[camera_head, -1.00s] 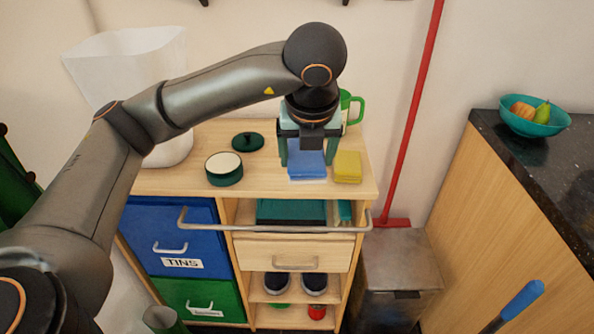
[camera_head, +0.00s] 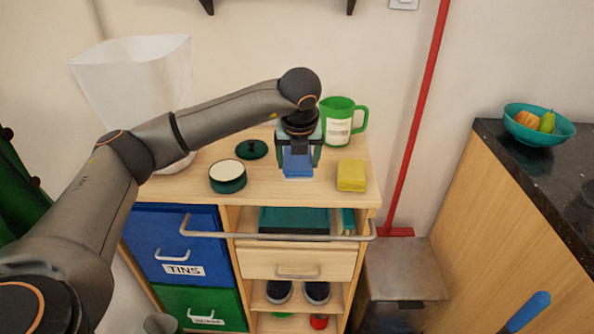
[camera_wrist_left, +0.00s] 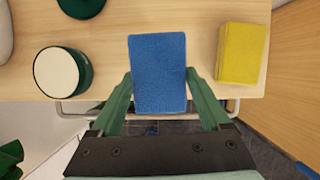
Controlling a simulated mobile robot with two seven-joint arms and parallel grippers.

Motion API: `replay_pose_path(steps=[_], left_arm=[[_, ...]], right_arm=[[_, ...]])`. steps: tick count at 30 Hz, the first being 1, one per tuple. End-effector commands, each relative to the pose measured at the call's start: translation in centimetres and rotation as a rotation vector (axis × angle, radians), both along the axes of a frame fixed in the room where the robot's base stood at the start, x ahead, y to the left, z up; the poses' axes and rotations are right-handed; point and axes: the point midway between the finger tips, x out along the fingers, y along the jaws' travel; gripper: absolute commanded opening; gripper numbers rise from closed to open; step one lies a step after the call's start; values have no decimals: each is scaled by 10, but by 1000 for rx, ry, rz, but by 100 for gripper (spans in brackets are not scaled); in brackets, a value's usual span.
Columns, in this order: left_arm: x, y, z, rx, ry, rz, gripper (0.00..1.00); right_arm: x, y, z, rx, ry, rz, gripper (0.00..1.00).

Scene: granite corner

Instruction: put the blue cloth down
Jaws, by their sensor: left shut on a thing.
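The blue cloth (camera_head: 298,164) is a folded, flat rectangular pad. My left gripper (camera_head: 299,160) is shut on it, with one green finger at each side. The left wrist view shows the cloth (camera_wrist_left: 158,75) between the fingers (camera_wrist_left: 160,92). The gripper points down over the wooden top of the cart (camera_head: 275,190). I cannot tell whether the cloth touches that top. My right gripper is not in view.
A yellow cloth (camera_head: 351,175) lies to the right of the blue one. A round green tin (camera_head: 228,176) and a dark green lid (camera_head: 251,149) are to the left. Bare wood lies in front of the cloth.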

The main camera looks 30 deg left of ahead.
Motion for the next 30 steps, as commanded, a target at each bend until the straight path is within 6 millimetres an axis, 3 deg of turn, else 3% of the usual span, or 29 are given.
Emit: replay_pose_path(steps=[8,15,25,26,30], left_arm=[[10,10,-17,0,0,1,0],[12,11,-46,1,1,-1,0],[12,11,-51,0,0,0,0],[12,11,-49,0,0,0,83],[12,11,-48,0,0,0,99]], right_arm=[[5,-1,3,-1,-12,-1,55],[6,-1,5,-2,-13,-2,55],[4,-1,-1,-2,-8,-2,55],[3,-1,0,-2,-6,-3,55],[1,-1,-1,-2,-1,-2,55]])
